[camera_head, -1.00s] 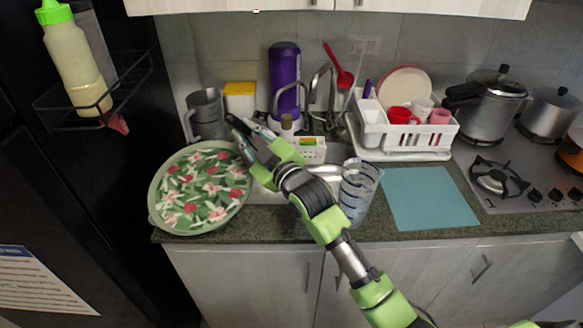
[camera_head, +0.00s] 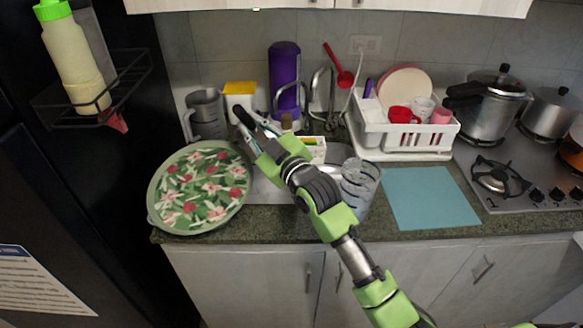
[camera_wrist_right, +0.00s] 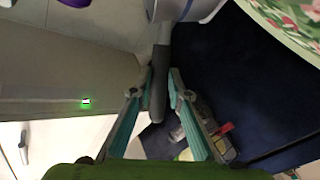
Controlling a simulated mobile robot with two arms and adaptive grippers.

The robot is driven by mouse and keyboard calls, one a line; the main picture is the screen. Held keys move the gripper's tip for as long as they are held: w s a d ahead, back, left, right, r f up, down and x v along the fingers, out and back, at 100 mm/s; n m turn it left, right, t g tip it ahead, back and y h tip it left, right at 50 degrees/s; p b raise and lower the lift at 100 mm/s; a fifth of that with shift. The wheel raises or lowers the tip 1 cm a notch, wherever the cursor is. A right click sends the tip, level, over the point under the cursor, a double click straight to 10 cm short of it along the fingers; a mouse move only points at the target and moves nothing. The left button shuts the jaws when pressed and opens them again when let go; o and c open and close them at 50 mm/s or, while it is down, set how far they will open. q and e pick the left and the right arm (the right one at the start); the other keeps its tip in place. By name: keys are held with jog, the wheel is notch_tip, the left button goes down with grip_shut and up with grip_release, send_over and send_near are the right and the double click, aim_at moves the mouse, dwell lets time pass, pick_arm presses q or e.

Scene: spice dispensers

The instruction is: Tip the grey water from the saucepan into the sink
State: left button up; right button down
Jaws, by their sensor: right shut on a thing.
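The right gripper (camera_head: 256,130) is over the left part of the sink (camera_head: 270,190). In the right wrist view the right gripper (camera_wrist_right: 160,84) is shut on a dark grey saucepan handle (camera_wrist_right: 158,98). Part of the pale saucepan body (camera_wrist_right: 200,9) shows at the top edge there. In the head view the handle's dark end (camera_head: 243,117) sticks out past the fingers. The saucepan body is mostly hidden behind my gripper and arm. The grey water cannot be seen. The left gripper is not in view.
A floral tray (camera_head: 202,188) is left of the sink. A grey jug (camera_head: 206,112), yellow-topped box (camera_head: 240,97) and purple flask (camera_head: 284,78) stand behind. A clear measuring jug (camera_head: 358,188) is close to my right arm. A dish rack (camera_head: 405,140) stands right of the tap (camera_head: 331,95).

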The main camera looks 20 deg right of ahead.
jog(key=shift+d+r+m+t+b, duration=0.3)
jog(key=shift+d+r+m+b, duration=0.15)
jog(key=shift+d+r+m, duration=0.25)
